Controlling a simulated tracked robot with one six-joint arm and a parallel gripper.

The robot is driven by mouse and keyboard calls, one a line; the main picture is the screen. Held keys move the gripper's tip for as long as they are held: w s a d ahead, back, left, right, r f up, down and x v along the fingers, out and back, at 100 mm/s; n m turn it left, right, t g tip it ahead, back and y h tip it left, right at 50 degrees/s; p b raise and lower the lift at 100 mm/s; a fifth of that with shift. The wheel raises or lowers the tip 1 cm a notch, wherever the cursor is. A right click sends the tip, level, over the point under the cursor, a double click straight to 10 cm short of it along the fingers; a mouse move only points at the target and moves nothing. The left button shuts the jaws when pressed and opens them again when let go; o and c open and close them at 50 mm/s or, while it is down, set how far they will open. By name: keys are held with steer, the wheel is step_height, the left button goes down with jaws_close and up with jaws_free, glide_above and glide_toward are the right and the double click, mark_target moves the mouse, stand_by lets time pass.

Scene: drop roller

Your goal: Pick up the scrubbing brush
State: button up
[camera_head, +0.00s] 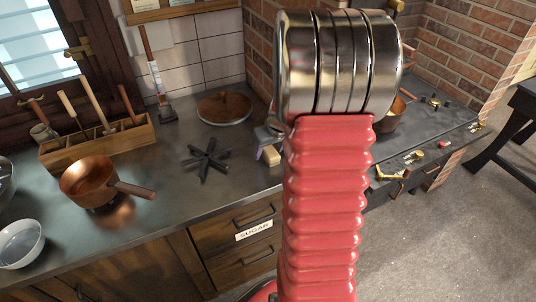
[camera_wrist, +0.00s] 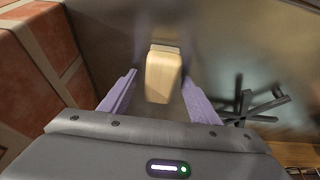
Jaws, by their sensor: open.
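The scrubbing brush (camera_wrist: 162,78) looks like a small pale wooden block with rounded edges. In the wrist view it lies between and just beyond the two purple fingers of my gripper (camera_wrist: 158,86), which is open with a gap on each side of the block. In the head view the brush (camera_head: 272,156) sits on the dark counter near the brick wall. A purple finger of my gripper (camera_head: 262,151) shows beside it. The rest of my gripper is mostly hidden behind my red arm. Any bristles are hidden.
A black star-shaped trivet (camera_head: 208,160) lies left of the brush; it also shows in the wrist view (camera_wrist: 254,108). A round wooden lid (camera_head: 224,108) is behind. A copper pan (camera_head: 90,181) and wooden tool box (camera_head: 100,143) stand left. The brick wall (camera_wrist: 35,70) is close.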

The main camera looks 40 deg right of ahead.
mark_target(269, 149)
steer(key=shift+f, duration=0.1)
steer(key=shift+c, duration=0.3)
steer(key=c, duration=1.2)
step_height(269, 149, up, 10)
steer(key=shift+r, duration=0.15)
stand_by(0.5)
steer(key=o, duration=0.6)
steer(key=c, duration=0.4)
